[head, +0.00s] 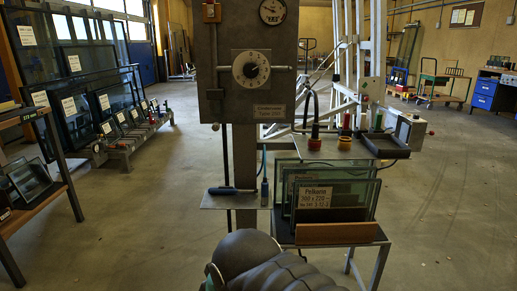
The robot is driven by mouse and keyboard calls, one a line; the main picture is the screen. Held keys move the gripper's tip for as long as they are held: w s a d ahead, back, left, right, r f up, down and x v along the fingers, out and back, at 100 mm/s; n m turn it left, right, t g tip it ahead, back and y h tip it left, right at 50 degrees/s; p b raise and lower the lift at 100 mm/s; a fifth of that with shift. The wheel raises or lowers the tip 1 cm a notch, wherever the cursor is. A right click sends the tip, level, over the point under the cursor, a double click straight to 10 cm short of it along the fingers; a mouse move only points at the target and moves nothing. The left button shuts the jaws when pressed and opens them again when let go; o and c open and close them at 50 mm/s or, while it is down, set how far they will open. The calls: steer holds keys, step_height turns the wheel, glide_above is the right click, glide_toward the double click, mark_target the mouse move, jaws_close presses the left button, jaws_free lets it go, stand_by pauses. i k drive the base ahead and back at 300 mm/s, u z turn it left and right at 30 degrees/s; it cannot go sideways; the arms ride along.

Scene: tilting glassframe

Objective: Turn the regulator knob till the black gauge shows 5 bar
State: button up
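A grey control box stands ahead on a post. Which part is the regulator knob I cannot tell for sure. Dark rounded parts of my arm fill the bottom middle, well below the box. My gripper's fingers do not show.
A small shelf (230,200) with a dark-handled tool is on the post. To the right, a stand holds framed glass panes (334,197), with a red-and-black fitting (314,142) above. Glass racks (98,100) line the left. The floor at right (455,210) is open.

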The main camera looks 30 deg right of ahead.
mark_target(251, 69)
steer(key=u, duration=2.4)
steer(key=k, duration=1.05)
steer(key=z, duration=1.8)
